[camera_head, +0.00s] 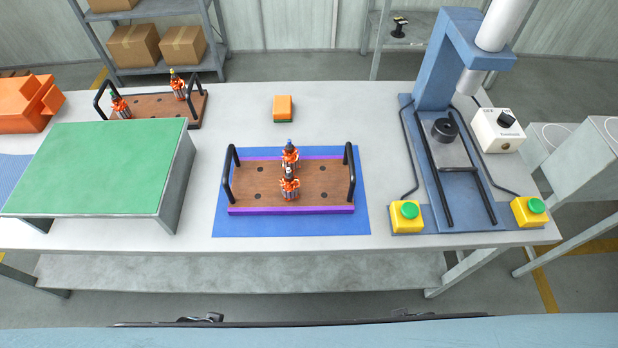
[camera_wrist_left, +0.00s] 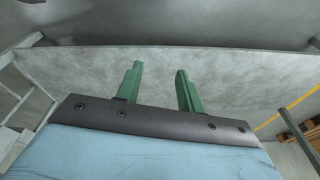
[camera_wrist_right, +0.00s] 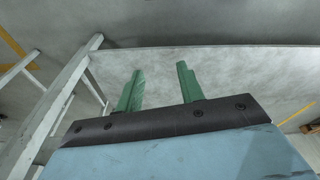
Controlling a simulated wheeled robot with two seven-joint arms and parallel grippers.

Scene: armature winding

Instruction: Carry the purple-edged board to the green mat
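The purple-edged board (camera_head: 262,200) lies on a blue mat in the middle of the table. It has a brown top, a black handle at each end, and two orange-and-dark armatures (camera_head: 290,183) standing on it. The green mat (camera_head: 110,165) covers a raised stand at the table's left. My left gripper (camera_wrist_left: 158,80) shows in its wrist view with green fingers apart and nothing between them. My right gripper (camera_wrist_right: 158,80) shows in its wrist view, also with fingers apart and empty. Both grippers are away from the board and outside the head view.
A second brown board (camera_head: 150,104) with armatures stands behind the green mat. An orange block (camera_head: 283,108) lies behind the purple-edged board. A blue press (camera_head: 443,100) with two yellow-and-green buttons (camera_head: 407,217) stands at the right. Orange bins (camera_head: 22,104) are at far left.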

